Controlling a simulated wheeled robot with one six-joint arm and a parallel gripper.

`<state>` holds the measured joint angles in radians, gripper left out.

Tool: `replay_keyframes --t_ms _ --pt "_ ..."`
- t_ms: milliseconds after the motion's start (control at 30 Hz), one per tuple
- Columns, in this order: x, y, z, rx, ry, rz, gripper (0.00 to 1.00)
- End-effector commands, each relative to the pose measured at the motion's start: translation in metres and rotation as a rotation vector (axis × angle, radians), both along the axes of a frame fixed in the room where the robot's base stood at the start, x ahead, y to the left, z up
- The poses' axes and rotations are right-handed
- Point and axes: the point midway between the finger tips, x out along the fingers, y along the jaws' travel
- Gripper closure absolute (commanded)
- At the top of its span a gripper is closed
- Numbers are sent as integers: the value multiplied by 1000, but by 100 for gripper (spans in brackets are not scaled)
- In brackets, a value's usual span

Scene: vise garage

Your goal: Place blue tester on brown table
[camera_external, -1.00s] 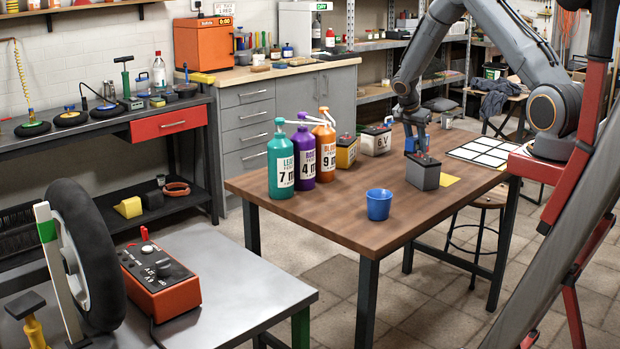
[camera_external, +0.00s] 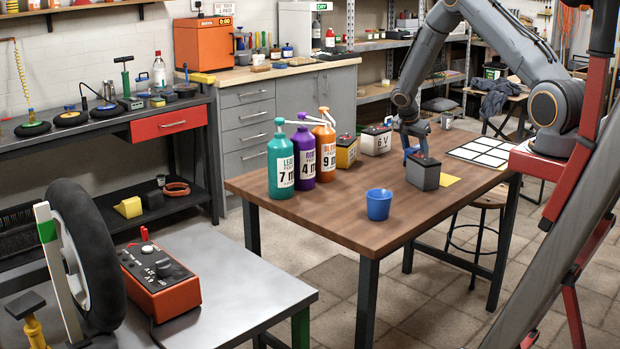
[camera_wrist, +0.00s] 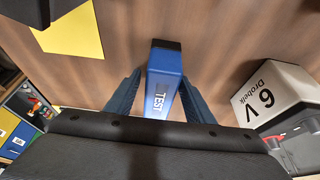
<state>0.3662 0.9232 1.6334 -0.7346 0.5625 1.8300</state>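The blue tester (camera_wrist: 164,75), marked TEST with a black end, shows between the fingers of my gripper (camera_wrist: 160,88) in the wrist view. The fingers look open, one on each side, with a narrow gap at the left; contact at the right is unclear. In the external view my gripper (camera_external: 414,152) is low over the brown table (camera_external: 330,215), just behind a grey battery-like block. The tester is mostly hidden there. Whether it rests flat on the table is hard to tell.
The grey block (camera_external: 423,174) stands close in front of my gripper, beside a yellow square (camera_external: 449,181). A white 6V box (camera_external: 375,141) is to the left. Several bottles (camera_external: 304,155) and a blue cup (camera_external: 378,205) stand further left.

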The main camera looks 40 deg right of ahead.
Motion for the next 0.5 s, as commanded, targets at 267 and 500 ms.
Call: replay_keyframes --t_ms 267,500 --pt "0 0 4 0 0 0 52" --pt "2 12 33 -2 -4 1 52"
